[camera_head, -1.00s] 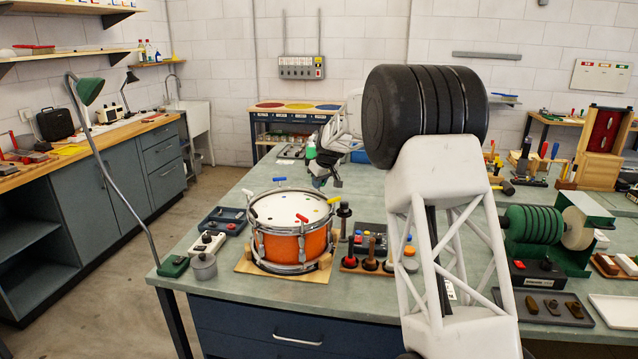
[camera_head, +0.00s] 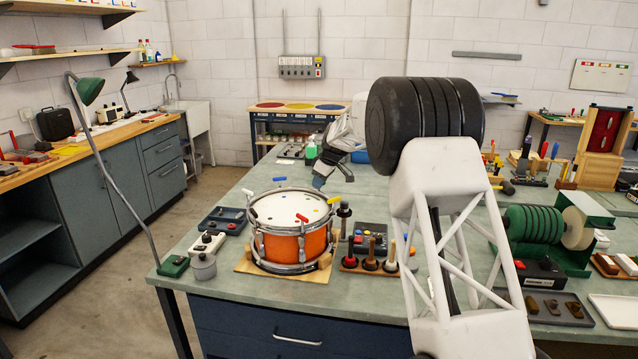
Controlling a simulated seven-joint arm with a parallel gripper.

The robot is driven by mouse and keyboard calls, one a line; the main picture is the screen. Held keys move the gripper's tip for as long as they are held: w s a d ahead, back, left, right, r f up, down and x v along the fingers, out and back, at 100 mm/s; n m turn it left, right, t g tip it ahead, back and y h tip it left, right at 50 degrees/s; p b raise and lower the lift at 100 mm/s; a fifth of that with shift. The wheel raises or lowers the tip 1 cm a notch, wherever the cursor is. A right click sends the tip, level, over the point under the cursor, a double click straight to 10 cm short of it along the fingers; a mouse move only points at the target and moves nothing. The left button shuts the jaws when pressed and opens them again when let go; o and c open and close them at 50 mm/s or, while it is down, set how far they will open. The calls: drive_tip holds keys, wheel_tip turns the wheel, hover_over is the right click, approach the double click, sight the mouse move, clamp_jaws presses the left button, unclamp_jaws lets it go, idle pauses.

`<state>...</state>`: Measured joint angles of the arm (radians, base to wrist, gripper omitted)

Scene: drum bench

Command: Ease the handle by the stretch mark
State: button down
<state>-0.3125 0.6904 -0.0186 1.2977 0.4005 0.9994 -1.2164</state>
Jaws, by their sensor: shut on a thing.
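An orange drum (camera_head: 280,243) with a white head stands on a wooden base board (camera_head: 245,266). Coloured handles sit around its rim: a blue handle (camera_head: 279,179) at the back, a red handle (camera_head: 302,217) at the front and a yellow handle (camera_head: 334,200) at the right. Small marks show on the head, too small to read; I cannot tell which is the stretch mark. My gripper (camera_head: 320,183) is low at the drum's back right rim, fingers downward. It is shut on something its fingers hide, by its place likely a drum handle.
Left are a dark tray (camera_head: 222,221), a white switch box (camera_head: 207,242) and a grey pot (camera_head: 203,267). A green lamp (camera_head: 90,91) rises at the bench's left edge. My arm covers the right middle.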

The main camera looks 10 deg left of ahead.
drive_tip(key=shift+n+g, duration=0.6)
drive_tip(key=shift+n, duration=1.1)
drive_tip(key=c, duration=1.2)
unclamp_jaws()
drive_tip(key=shift+o, duration=0.2)
drive_tip(key=shift+r, duration=0.1)
drive_tip(key=v, duration=0.7)
drive_tip(key=shift+d+r, duration=0.2)
drive_tip(key=shift+r, duration=0.1)
drive_tip(key=shift+w, duration=0.1)
